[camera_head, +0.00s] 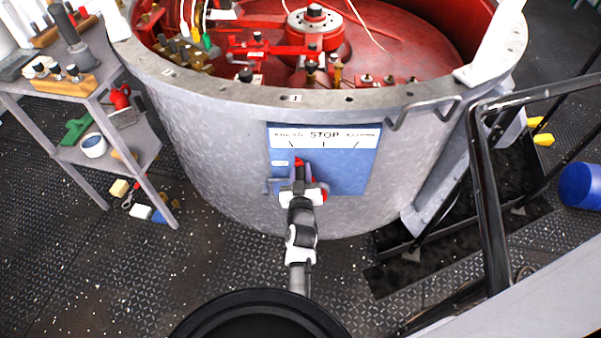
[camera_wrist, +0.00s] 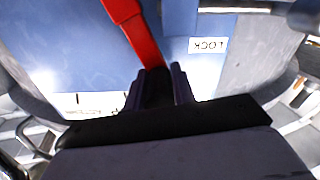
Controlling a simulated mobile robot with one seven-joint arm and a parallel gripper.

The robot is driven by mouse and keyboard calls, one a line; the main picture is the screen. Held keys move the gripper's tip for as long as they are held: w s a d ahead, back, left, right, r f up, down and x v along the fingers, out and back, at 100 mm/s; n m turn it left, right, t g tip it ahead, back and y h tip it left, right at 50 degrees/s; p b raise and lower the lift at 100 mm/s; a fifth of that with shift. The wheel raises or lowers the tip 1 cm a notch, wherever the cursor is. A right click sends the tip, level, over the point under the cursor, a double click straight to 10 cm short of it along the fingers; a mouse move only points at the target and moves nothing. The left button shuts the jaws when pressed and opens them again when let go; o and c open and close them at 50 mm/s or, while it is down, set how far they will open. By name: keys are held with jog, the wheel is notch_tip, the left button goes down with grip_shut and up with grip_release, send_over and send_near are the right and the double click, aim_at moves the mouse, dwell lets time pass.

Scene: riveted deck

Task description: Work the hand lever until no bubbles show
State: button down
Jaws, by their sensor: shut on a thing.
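The hand lever (camera_head: 298,163) is red and stands in front of a blue panel (camera_head: 350,172) on the side of the big grey drum. In the wrist view the red lever (camera_wrist: 137,32) slants down from the top, and its end goes between my dark fingers. My gripper (camera_wrist: 160,84) is shut on the lever. In the head view my gripper (camera_head: 300,182) is in front of the panel and hides most of the lever. A label strip (camera_head: 325,134) above reads STOP in the middle. I can make out no bubbles in either view.
The open drum (camera_head: 190,112) holds red machinery. A grey shelf (camera_head: 110,150) with tools stands at left. A black handrail (camera_head: 487,190) and dark steps are at right, near a blue cylinder (camera_head: 580,186). A LOCK label (camera_wrist: 208,45) shows in the wrist view.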

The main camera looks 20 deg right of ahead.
jog(key=shift+s+d+m+b, duration=0.15)
jog(key=shift+d+m+b, duration=0.4)
jog(key=shift+b, duration=0.25)
jog(key=s+d+m+b, duration=0.1)
jog(key=d+m+b, duration=0.1)
jog(key=d+b, duration=0.1)
jog(key=s+d+m+b, duration=0.1)
jog(key=d+m+b, duration=0.1)
jog(key=d+b, duration=0.1)
jog(key=s+d+m+b, duration=0.1)
jog(key=d+m+b, duration=0.1)
jog(key=d, duration=0.1)
jog(key=shift+s+d+r+m+b, duration=0.15)
jog(key=shift+s+r+m+b, duration=0.1)
jog(key=shift+s+r+b, duration=0.15)
jog(key=shift+s+d+f+m, duration=0.2)
jog(key=shift+d+m, duration=0.2)
jog(key=shift+d, duration=0.15)
jog(key=shift+s+d+f+m, duration=0.1)
jog(key=shift+d+f+m, duration=0.05)
jog(key=shift+d+m, duration=0.3)
jog(key=c, duration=1.2)
grip_release()
jog(key=shift+a+f, duration=0.1)
